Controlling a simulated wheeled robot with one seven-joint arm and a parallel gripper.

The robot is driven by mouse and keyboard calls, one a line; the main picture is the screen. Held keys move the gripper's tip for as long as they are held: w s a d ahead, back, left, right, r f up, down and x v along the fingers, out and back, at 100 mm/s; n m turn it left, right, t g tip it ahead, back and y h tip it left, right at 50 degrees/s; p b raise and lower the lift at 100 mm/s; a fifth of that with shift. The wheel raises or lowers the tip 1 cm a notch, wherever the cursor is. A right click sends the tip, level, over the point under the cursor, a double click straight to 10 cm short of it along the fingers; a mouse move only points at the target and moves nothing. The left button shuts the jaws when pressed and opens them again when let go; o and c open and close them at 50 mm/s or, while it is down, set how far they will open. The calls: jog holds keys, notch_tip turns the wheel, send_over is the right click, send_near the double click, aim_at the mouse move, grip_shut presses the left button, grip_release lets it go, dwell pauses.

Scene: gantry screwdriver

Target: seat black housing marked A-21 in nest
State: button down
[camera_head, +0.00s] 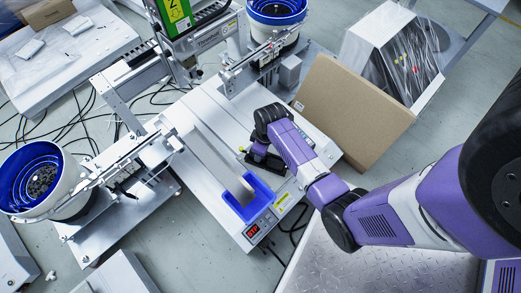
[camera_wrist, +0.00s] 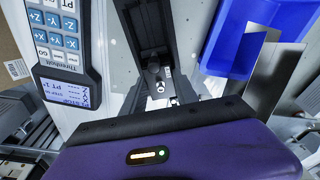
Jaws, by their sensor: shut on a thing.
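A black housing (camera_wrist: 145,25) is in my gripper in the wrist view, a long dark trough-like part pointing away from the wrist. No A-21 mark can be read on it. My gripper (camera_wrist: 158,88) is shut on its near end; the exact finger contact is partly dark. In the head view my gripper (camera_head: 262,158) is over the machine's pale deck, behind and right of the blue U-shaped nest (camera_head: 263,196). The blue nest (camera_wrist: 232,42) also shows right of the housing in the wrist view, apart from it.
A keypad pendant (camera_wrist: 65,90) lies left of the housing in the wrist view. A red STP display (camera_head: 254,231) is at the deck's front. A large brown cardboard panel (camera_head: 350,112) stands right of my gripper. A blue-lined bowl feeder (camera_head: 40,180) is at left.

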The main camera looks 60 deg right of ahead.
jog(key=shift+f, duration=0.5)
jog(key=c, duration=0.9)
grip_release()
jog(key=shift+o, duration=0.2)
jog(key=shift+s+r+p, duration=0.25)
jog(key=shift+r+p, duration=0.7)
jog(key=shift+r, duration=1)
jog(key=shift+s+r+p, duration=0.2)
jog(key=shift+r+p, duration=0.75)
jog(key=shift+r, duration=0.95)
